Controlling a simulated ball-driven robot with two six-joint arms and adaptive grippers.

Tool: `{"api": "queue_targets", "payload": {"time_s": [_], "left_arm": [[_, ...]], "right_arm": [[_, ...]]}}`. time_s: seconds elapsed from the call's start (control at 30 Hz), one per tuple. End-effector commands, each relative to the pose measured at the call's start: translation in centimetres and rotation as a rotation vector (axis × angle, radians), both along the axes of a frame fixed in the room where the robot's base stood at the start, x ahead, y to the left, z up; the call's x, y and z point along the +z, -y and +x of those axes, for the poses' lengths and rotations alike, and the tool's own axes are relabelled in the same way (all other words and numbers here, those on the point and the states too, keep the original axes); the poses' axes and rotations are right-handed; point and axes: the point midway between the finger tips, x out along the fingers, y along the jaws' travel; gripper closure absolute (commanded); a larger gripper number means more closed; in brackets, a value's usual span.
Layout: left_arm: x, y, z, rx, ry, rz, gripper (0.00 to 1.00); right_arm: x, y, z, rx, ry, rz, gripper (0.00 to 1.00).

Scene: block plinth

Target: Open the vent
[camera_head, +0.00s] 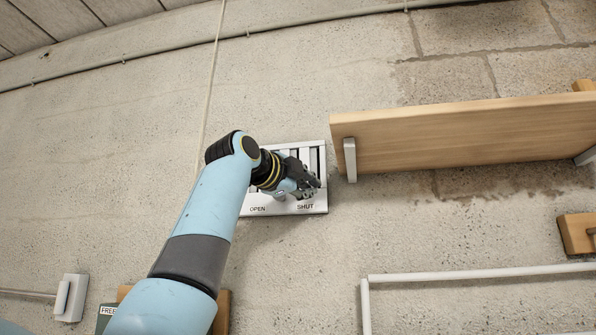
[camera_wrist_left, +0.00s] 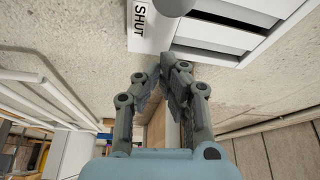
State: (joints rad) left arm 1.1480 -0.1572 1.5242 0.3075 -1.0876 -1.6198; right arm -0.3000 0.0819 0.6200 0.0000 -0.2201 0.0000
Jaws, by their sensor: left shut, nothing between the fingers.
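The vent (camera_head: 281,210) is a pale framed panel on the concrete wall, with slats and dark gaps between them. Its lower edge reads OPEN at the left and SHUT at the right. The vent also fills the top of the left wrist view (camera_wrist_left: 155,40), where a rounded grey knob (camera_wrist_left: 178,5) is cut off by the top edge, near the word SHUT. My left gripper (camera_head: 313,187) is in front of the vent's right part, above SHUT, and hides some slats. In the left wrist view its fingertips (camera_wrist_left: 165,68) are together and empty, apart from the knob. My right gripper is not in view.
A wooden shelf (camera_head: 460,130) juts out close to the right of the vent, on metal brackets. A white rail (camera_head: 480,271) runs below it. A pale switch box (camera_head: 71,297) is at the lower left. Bare wall lies left of my arm.

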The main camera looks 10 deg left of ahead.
Motion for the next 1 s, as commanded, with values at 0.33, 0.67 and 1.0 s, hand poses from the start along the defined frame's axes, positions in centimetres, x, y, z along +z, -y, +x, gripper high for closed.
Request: {"api": "queue_targets", "payload": {"time_s": [0.33,0.67,1.0], "left_arm": [[-0.5,-3.3,0.1,0.004,0.001,0.001,1.0],[-0.6,-3.5,0.1,0.004,0.001,0.001,1.0],[-0.6,-5.8,0.2,0.005,0.0,0.002,1.0]], "right_arm": [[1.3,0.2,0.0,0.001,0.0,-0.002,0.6],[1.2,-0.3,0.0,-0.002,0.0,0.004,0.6],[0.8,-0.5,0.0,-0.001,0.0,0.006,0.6]]}}
